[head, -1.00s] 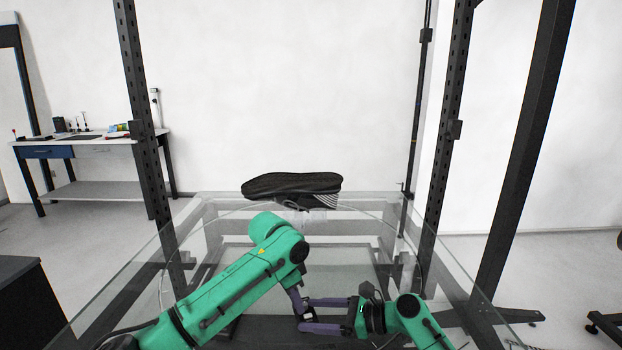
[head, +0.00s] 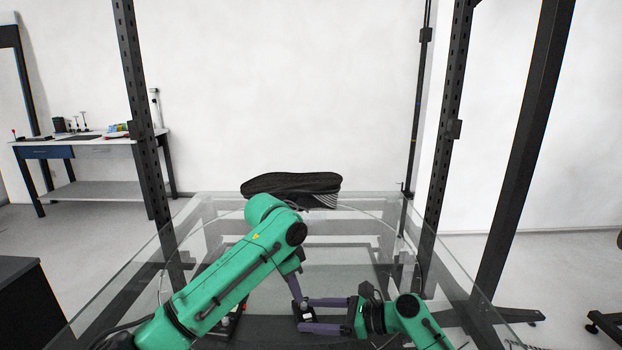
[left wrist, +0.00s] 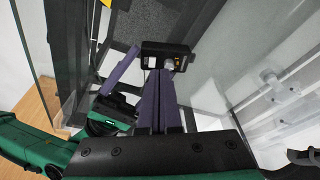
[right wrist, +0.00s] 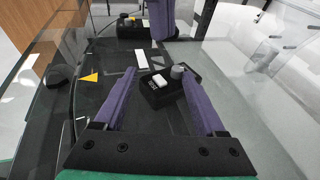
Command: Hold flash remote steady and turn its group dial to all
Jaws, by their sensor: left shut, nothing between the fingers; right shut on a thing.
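The flash remote (head: 303,313) is a small black box with a white button and a grey round dial, clearest in the right wrist view (right wrist: 168,88). My right gripper (head: 306,316) is shut on it, its purple fingers either side of the box; they also show in the right wrist view (right wrist: 165,95). My left gripper (head: 297,294) is shut and empty, just above the remote. In the left wrist view its closed fingertips (left wrist: 160,74) overlap the box near the dial (left wrist: 168,63). In the right wrist view a gap shows between them and the dial. The dial's marks are unreadable.
Another black device (right wrist: 135,28) with a yellow spot lies beyond the remote, partly behind my left fingers. A black shoe-like object (head: 290,186) sits at the far edge of the glass table (head: 350,215). Dark metal posts (head: 145,110) stand around.

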